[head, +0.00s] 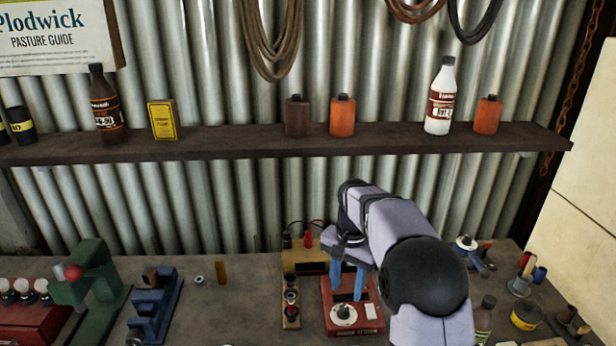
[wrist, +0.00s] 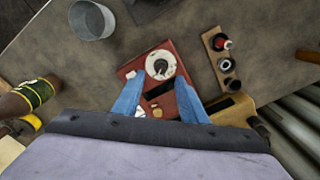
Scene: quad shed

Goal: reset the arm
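My gripper (head: 347,285) has two blue fingers pointing down, spread apart with nothing between them. It hangs over the red box (head: 370,311) on the bench, which has a white dial (head: 343,313) on its near part. In the wrist view my gripper (wrist: 158,98) shows both fingers apart, with the red box (wrist: 181,76) seen beneath and between them and the dial (wrist: 160,65) just beyond the tips. I cannot tell whether the fingertips touch the box. My arm hides part of the bench on the right.
A narrow wooden strip with dark and red parts (head: 291,322) lies left of the box. A yellowish box (head: 300,262) sits behind it. A blue stand (head: 158,312) and green press (head: 92,280) are further left. A shelf (head: 250,142) with bottles and cans runs along the wall. A metal cup (wrist: 92,20) shows in the wrist view.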

